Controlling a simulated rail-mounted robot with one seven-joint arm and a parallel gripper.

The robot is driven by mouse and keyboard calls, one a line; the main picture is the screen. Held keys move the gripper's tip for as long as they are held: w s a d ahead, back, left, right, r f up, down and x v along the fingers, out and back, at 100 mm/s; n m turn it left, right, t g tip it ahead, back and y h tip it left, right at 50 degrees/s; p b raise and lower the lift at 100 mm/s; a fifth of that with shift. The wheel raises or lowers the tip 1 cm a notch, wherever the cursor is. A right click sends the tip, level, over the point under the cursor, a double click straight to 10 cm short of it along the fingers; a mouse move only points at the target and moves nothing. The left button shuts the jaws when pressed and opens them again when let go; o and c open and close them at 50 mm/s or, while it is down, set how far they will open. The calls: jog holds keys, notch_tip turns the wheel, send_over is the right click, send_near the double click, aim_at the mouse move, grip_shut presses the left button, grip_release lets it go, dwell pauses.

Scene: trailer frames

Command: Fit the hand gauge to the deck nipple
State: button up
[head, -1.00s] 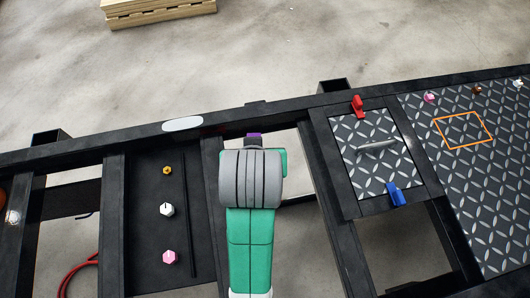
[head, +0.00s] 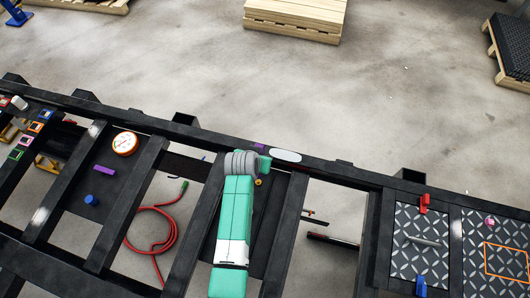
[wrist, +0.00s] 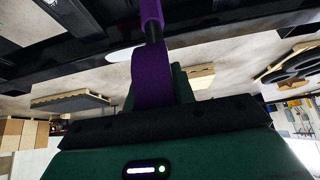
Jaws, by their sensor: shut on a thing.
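A round dial gauge (head: 125,143) with a white face and orange rim sits on a dark plate in the frame at left. On the same plate are a purple block (head: 103,168) and a blue round piece (head: 92,200). I cannot tell which part is the deck nipple. My gripper (head: 263,163) is over the frame's middle, well right of the dial. It is shut on a purple piece (wrist: 152,80) with a black shaft, seen in the wrist view; its purple end (head: 259,146) barely shows in the head view. The fingertips are mostly hidden.
A red hose (head: 153,235) lies coiled in an open bay. A hatch with a red latch (head: 424,203) and blue latch (head: 421,286) is at right. Coloured square frames (head: 36,127) are at far left. Wooden pallets (head: 293,18) stand on the floor beyond.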

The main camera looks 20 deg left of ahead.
jog(key=shift+f, duration=0.1)
notch_tip(320, 180, down, 6)
jog(key=b, duration=0.5)
jog(key=shift+f+b, duration=0.55)
jog(key=shift+b, duration=0.1)
dwell(2.4)
jog(key=o, duration=1)
jog(key=p+v, duration=0.1)
jog(key=v, duration=0.7)
jog(key=shift+p, duration=0.35)
